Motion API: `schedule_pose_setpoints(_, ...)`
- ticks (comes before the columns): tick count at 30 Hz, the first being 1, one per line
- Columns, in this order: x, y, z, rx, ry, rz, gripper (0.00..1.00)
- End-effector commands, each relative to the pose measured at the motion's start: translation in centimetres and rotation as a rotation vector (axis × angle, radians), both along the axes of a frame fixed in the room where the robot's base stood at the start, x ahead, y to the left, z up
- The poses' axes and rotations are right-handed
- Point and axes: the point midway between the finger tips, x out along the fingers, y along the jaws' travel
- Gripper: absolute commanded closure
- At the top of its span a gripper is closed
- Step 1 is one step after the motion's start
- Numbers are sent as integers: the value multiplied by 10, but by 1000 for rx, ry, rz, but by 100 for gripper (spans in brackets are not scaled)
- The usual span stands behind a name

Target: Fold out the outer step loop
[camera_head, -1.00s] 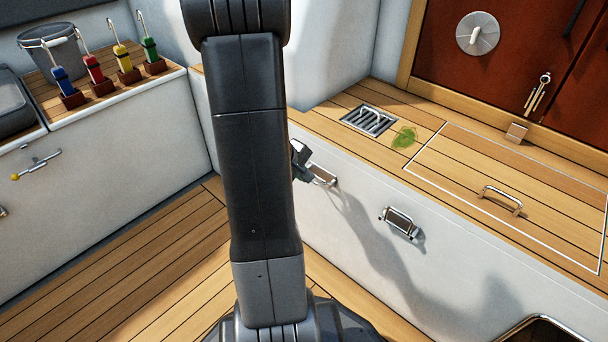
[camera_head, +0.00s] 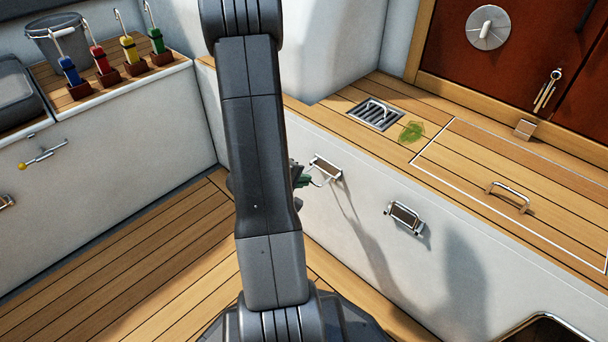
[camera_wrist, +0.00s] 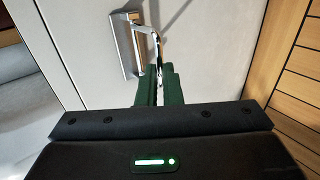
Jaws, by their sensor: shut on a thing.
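Two chrome step loops with dark plates are on the white wall. The left loop (camera_head: 325,169) stands out from its plate, with its bar angled away from the wall. The right loop (camera_head: 404,217) lies folded against its plate. I cannot tell for certain which one counts as the outer. My gripper (camera_head: 303,181) is mostly hidden behind my arm, at the free end of the left loop. In the wrist view, the green fingers of my gripper (camera_wrist: 159,82) are shut on the bar of this loop (camera_wrist: 157,42), out from its plate.
A deck hatch with a handle (camera_head: 508,196) and a drain grate (camera_head: 376,115) with a green patch (camera_head: 411,132) beside it are above the wall. A bucket (camera_head: 56,48) and several coloured handles stand at the left. The wooden floor (camera_head: 130,257) is clear.

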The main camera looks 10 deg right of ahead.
Motion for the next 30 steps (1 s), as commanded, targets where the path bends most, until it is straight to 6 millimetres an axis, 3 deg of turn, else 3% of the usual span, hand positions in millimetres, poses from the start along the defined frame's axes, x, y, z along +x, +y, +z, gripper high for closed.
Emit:
schedule_pose_setpoints(2,-1,0,-4,-1,0,-2,97)
schedule_pose_setpoints(4,0,0,-3,0,0,-3,83)
schedule_pose_setpoints(17,-2,3,1,-1,-1,-1,83)
schedule_pose_setpoints(30,-33,45,38,0,-2,2,83)
